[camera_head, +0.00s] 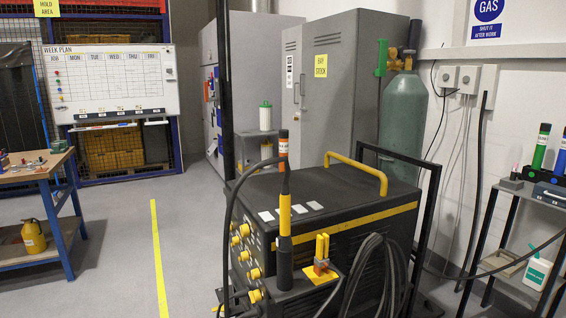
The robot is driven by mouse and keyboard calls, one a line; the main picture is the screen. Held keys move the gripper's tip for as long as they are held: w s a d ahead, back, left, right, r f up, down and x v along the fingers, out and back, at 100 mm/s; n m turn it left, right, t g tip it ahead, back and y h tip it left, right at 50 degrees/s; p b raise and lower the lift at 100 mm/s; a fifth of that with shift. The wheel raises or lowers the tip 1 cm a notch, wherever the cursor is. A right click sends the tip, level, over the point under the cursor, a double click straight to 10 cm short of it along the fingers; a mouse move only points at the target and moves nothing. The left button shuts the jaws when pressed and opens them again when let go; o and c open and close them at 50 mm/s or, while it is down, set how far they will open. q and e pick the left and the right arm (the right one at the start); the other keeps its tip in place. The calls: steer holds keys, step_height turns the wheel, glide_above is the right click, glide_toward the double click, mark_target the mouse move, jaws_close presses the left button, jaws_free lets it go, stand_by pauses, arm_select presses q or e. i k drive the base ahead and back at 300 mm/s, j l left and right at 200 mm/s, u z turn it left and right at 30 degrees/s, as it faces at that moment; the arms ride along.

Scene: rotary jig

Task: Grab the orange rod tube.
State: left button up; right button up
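A slim upright orange tube (283,153) with a white label band and a black cap shows above the front left part of the black welding machine. A black and yellow torch-like handle (285,222) stands directly below it in the picture and hides its lower part, if there is any. I cannot tell whether the two touch. A green tube (540,148) and a blue tube (560,157) of similar form stand upright in a black rack at the right edge. Neither of my grippers is in view.
The welding machine (345,210) has a yellow handle (356,172) and hanging black cables. A green gas cylinder (403,115) and grey cabinets stand behind it. A shelf stand (495,235) is at right, a wooden workbench (30,168) at left.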

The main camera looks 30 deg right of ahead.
mark_target(283, 133)
steer(key=i+j+u, duration=0.1)
steer(key=i+u, duration=0.35)
steer(key=i, duration=3.55)
steer(key=i+j+z, duration=0.15)
steer(key=i, duration=1)
steer(key=i+z, duration=0.1)
steer(key=z, duration=2.45)
